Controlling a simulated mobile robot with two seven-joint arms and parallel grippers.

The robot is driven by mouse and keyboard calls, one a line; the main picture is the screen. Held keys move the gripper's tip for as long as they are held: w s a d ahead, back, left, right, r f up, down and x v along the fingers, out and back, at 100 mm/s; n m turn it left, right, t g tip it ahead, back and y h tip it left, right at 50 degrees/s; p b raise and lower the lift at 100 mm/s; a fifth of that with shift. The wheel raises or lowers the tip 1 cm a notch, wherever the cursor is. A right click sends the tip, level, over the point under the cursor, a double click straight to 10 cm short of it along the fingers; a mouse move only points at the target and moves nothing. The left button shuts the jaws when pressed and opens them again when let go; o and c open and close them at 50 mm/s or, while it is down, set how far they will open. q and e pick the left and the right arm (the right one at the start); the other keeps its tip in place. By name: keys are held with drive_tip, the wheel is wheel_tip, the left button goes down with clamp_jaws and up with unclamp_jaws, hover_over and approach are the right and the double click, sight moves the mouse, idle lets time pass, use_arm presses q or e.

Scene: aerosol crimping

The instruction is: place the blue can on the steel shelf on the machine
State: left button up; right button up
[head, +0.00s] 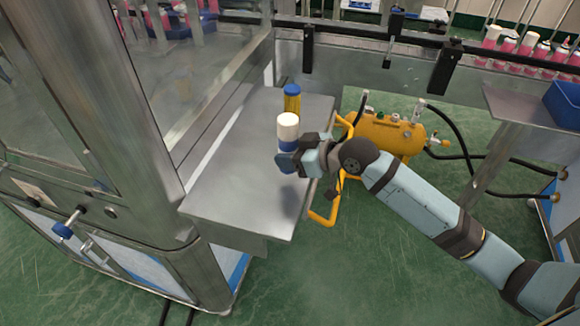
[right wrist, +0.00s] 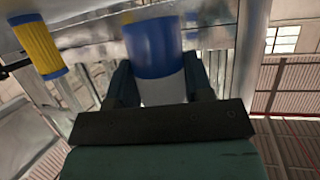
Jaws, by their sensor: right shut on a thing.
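The blue can (head: 287,145), with a white top, is upright over the right part of the steel shelf (head: 225,195). The can also shows upside down between the fingers in the right wrist view (right wrist: 152,50). The gripper hides the can's base in the head view, so I cannot tell whether it touches the shelf. The shelf juts from the machine (head: 125,110). My left gripper is not in view.
A yellow can with a blue cap (head: 292,100) stands on the shelf just behind the blue can. The shelf's front and left are bare. A yellow air tank (head: 385,132) with hoses is on the floor to the right. A rail (head: 400,38) runs behind.

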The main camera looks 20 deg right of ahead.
drive_tip(key=shift+f, duration=2.2)
drive_tip(key=o, duration=1)
drive_tip(key=shift+f, duration=0.15)
drive_tip(key=v, duration=1.2)
